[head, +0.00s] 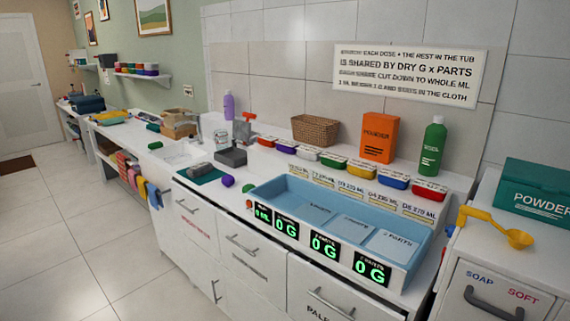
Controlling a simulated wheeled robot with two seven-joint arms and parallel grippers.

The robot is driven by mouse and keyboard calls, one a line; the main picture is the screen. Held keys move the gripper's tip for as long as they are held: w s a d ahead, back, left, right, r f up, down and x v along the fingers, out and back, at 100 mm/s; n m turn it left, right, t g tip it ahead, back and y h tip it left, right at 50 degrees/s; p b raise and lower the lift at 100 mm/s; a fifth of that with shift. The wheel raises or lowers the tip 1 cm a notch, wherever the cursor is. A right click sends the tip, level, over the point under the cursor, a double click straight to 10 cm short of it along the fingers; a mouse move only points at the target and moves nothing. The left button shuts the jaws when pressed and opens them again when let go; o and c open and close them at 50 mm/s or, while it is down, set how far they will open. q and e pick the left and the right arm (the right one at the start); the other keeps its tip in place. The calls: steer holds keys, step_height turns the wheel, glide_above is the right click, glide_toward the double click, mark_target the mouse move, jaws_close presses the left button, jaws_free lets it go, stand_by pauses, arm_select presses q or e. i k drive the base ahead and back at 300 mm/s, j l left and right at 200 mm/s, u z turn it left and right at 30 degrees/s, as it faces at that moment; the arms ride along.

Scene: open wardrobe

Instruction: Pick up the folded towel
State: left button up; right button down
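I cannot tell for sure which item is the folded towel. A flat teal cloth or mat (197,175) lies on the white counter left of the blue tray, with a grey block (231,157) beside its far edge. Several coloured cloths (130,170) hang or stand along the front of the left counter. A low yellow and teal pile (111,117) lies farther back on that counter, and a dark teal pile or box (88,103) lies beyond it. These are too small to tell apart. Neither of my grippers shows in the head view.
A blue tray (262,190) with several "0 G" displays fills the right counter. Behind it stand an orange powder box (379,137), a green bottle (432,148), a wicker basket (315,129) and small tubs. A yellow scoop (518,238) is at right.

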mark_target(200, 169)
steer(key=i+j+z, duration=0.25)
steer(key=i+j, duration=0.25)
steer(key=j, duration=0.2)
steer(key=i+j+z, duration=0.15)
steer(key=j, duration=0.2)
steer(key=i+j+z, duration=0.15)
steer(key=j, duration=0.25)
steer(key=i+j, duration=0.2)
steer(key=j, duration=0.2)
steer(key=i+j, duration=0.2)
steer(key=j, duration=0.15)
steer(key=i+j, duration=0.2)
steer(key=j, duration=0.2)
steer(key=i+j, duration=0.2)
steer(key=j, duration=0.15)
steer(key=i+j+z, duration=0.1)
steer(key=j, duration=0.3)
steer(key=i+j, duration=0.45)
steer(key=j, duration=0.3)
steer(key=i+j, duration=0.15)
steer(key=j, duration=0.25)
